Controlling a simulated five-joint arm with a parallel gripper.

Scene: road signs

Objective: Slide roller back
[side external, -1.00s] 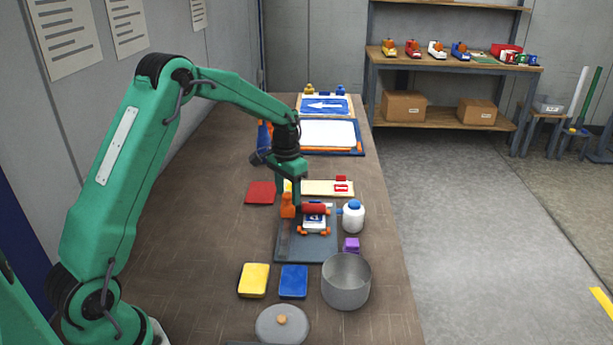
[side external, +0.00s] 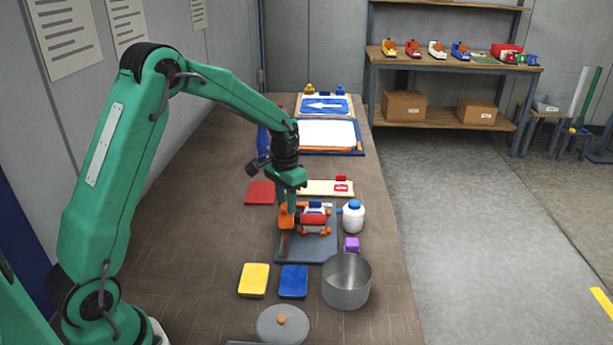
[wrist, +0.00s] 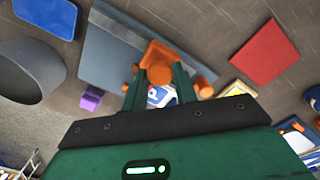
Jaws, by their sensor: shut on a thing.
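The roller has a red cylinder (side external: 313,220) and an orange handle (side external: 287,218). My gripper (side external: 287,204) points down and is shut on the handle, with the cylinder to its right. In the wrist view the orange handle (wrist: 158,58) shows between the green fingers (wrist: 161,78). The cylinder lies over the front part of a small blue-and-white sign (side external: 315,208) on a dark grey board (side external: 295,247). Part of the sign (wrist: 162,96) shows between the fingers in the wrist view. Whether the cylinder presses on the sign is too small to tell.
A white bottle with a blue cap (side external: 353,217) and a purple block (side external: 351,244) stand right of the board. A metal pot (side external: 346,282), a blue pad (side external: 293,281) and a yellow pad (side external: 253,280) are in front. The table left of the board is clear.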

